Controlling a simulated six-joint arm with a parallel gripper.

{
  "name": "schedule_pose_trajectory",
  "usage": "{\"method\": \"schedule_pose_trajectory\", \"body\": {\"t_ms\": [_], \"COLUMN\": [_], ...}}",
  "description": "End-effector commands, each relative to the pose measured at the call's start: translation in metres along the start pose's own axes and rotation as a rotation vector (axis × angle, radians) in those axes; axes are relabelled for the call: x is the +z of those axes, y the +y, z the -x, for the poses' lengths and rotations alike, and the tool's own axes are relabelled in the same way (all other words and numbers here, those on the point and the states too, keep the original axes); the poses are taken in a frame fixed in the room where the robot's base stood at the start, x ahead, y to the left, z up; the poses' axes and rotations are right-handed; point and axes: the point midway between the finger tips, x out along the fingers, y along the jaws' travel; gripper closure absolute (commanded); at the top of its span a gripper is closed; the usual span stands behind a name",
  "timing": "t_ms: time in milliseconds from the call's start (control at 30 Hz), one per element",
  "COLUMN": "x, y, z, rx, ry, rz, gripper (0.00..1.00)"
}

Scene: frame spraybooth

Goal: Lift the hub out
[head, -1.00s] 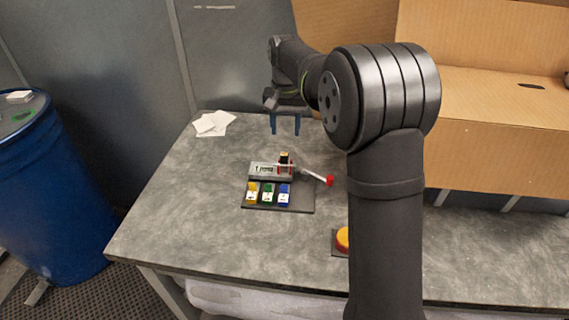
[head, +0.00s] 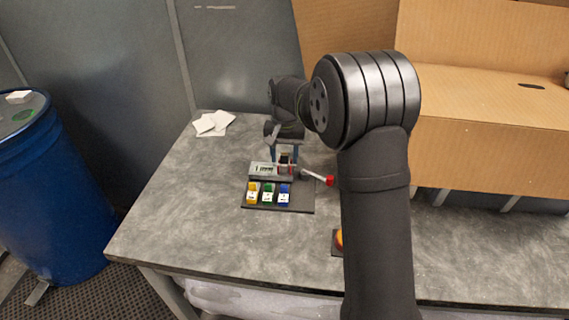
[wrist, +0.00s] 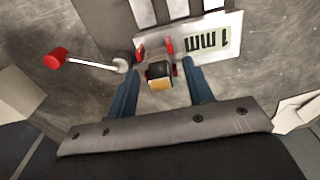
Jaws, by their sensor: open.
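The hub (wrist: 159,72), a small dark piece with a tan end and red at its sides, sits at the grey fixture (head: 258,176) with the "1 mm" plate. In the head view the hub (head: 284,158) is partly hidden by my gripper. My gripper (head: 284,152) is open, its two blue fingers pointing down around the hub. In the wrist view my gripper (wrist: 160,68) has one finger on each side of the hub, with gaps showing.
A lever with a red knob (head: 329,181) sticks out right of the fixture. An orange button (head: 339,239) is partly behind my arm. White papers (head: 212,123) lie at the back left.

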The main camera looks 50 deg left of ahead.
Motion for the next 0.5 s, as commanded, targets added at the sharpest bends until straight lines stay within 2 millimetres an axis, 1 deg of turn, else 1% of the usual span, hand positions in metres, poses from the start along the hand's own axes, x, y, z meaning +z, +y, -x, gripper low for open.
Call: {"method": "schedule_pose_trajectory", "body": {"t_ms": [33,100,167,200,267,500], "x": [0.0,0.0,0.0,0.0,0.0,-0.0002], "y": [0.0,0.0,0.0,0.0,0.0001,0.0], "z": [0.0002,0.0003,0.0004,0.0004,0.0005,0.0011], "rx": [0.0,0.0,0.0,0.0,0.0,0.0], "ry": [0.0,0.0,0.0,0.0,0.0,0.001], "rz": [0.0,0.0,0.0,0.0,0.0,0.0], "gripper": [0.55,0.68,0.8,0.88,1.0,1.0]}}
